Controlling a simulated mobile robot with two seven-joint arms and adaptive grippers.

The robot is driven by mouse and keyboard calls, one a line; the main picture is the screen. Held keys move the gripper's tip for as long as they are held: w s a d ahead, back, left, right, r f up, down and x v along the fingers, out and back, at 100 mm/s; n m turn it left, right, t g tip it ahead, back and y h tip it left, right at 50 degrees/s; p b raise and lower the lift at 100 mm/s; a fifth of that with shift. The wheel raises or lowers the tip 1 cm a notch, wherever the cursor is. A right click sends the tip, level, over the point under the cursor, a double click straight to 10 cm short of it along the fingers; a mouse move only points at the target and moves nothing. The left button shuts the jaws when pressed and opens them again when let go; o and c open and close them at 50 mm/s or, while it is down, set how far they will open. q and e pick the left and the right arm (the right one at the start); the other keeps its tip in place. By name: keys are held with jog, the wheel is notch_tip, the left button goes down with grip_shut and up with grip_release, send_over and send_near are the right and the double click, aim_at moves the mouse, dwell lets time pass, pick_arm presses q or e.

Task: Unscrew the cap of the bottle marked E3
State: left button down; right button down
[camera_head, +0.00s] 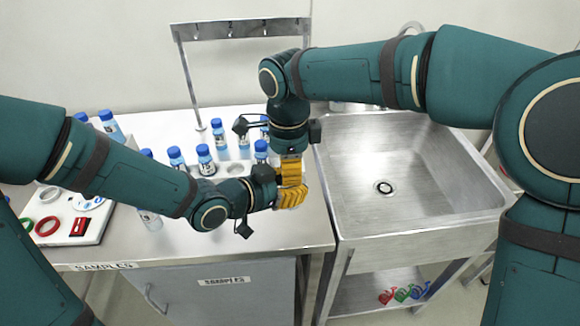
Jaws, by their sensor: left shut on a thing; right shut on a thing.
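My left gripper (291,196) reaches in from the left, near the right edge of the samples table. Its yellow fingers are shut, and the bottle between them is almost wholly hidden. My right gripper (291,170) points straight down just above it, its yellow fingers shut at the height of the bottle's top. The cap is hidden between them, so I cannot tell whether it still sits on the bottle. No E3 mark is readable on the held bottle. Other blue-capped bottles stand behind my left arm, among them one bottle (205,160) and another (177,158).
The samples table (285,232) has a bare front right corner. A white tray (92,228) with coloured rings and a red item is at left. A metal stand (187,75) rises behind the bottles. A steel sink (420,165) adjoins on the right, with coloured items (403,293) on its lower shelf.

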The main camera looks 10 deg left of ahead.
jog(key=n, duration=1.3)
jog(key=c, duration=0.8)
grip_release()
jog(key=shift+o, duration=0.2)
